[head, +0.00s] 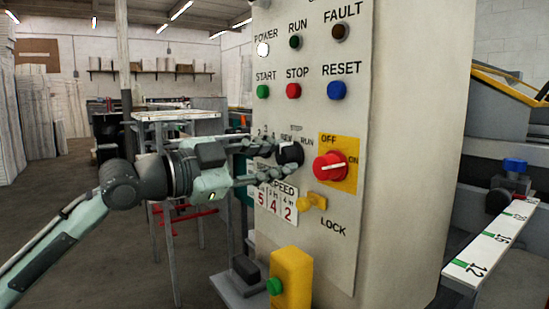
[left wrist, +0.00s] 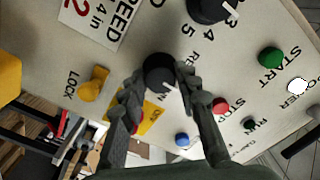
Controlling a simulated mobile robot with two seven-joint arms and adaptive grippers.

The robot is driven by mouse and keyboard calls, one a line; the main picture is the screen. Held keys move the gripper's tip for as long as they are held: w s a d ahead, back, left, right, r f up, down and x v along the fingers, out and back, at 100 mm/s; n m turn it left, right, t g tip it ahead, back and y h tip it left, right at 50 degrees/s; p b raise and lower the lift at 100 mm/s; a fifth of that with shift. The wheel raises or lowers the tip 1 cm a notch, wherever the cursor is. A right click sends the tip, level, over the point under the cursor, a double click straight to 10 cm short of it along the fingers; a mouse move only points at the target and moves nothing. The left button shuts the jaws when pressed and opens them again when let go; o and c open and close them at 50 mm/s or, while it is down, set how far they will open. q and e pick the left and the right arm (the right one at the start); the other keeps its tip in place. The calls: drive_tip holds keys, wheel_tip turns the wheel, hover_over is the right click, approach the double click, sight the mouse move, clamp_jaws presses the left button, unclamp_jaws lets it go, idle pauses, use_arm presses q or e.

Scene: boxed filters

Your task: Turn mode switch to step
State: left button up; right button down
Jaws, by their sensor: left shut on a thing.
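The mode switch is a round black knob (head: 291,153) on the light grey panel, with REV printed at its upper left and RUN at its upper right. It also shows in the left wrist view (left wrist: 158,70), with a white pointer line toward the picture's lower right. My left gripper (head: 279,160) comes in from the left and is shut on this knob, a finger on either side. My right gripper is not in view.
A red switch (head: 330,166) on a yellow plate sits close right of the knob. A yellow lock (head: 312,201) is below. Another black knob (left wrist: 207,8) with numbers is beside it. Green, red and blue buttons are above. A yellow box (head: 292,279) stands lower down.

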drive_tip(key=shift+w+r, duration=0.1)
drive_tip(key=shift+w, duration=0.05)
use_arm(q)
drive_tip(key=o, duration=1.2)
drive_tip(key=shift+c, duration=0.2)
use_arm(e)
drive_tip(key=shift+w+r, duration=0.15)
use_arm(q)
drive_tip(key=shift+s+a, duration=0.25)
drive_tip(key=shift+a, duration=0.05)
drive_tip(key=v, duration=1.1)
drive_tip(key=shift+a, duration=0.1)
